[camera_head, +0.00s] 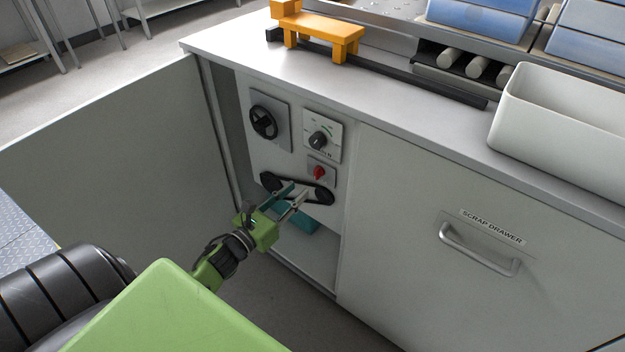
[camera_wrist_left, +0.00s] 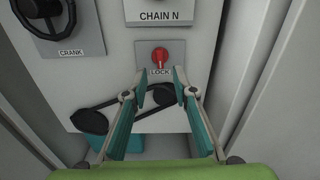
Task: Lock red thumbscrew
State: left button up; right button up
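The red thumbscrew (camera_head: 319,172) sits on a small plate on the control panel inside the open cabinet. In the left wrist view the red thumbscrew (camera_wrist_left: 160,57) is above a label reading LOCK (camera_wrist_left: 160,71). My left gripper (camera_head: 296,191) is in front of the panel, below the thumbscrew. In the left wrist view its two fingertips (camera_wrist_left: 159,86) are spread with a gap between them, and nothing is held. The thumbscrew shows just beyond and above this gap, apparently untouched. My right gripper is not in view.
A black crank wheel (camera_head: 263,122) and a black dial (camera_head: 318,140) are on the same panel. A dark belt on pulleys (camera_head: 268,182) lies below. The cabinet door (camera_head: 110,150) stands open at left; the scrap drawer (camera_head: 480,260) is at right.

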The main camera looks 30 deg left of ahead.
aim_at(315, 175)
pick_arm(q)
jog(key=w, duration=0.7)
jog(key=shift+w+d+b, duration=0.25)
jog(key=shift+w+b, duration=0.05)
jog(key=shift+b, duration=0.1)
grip_shut()
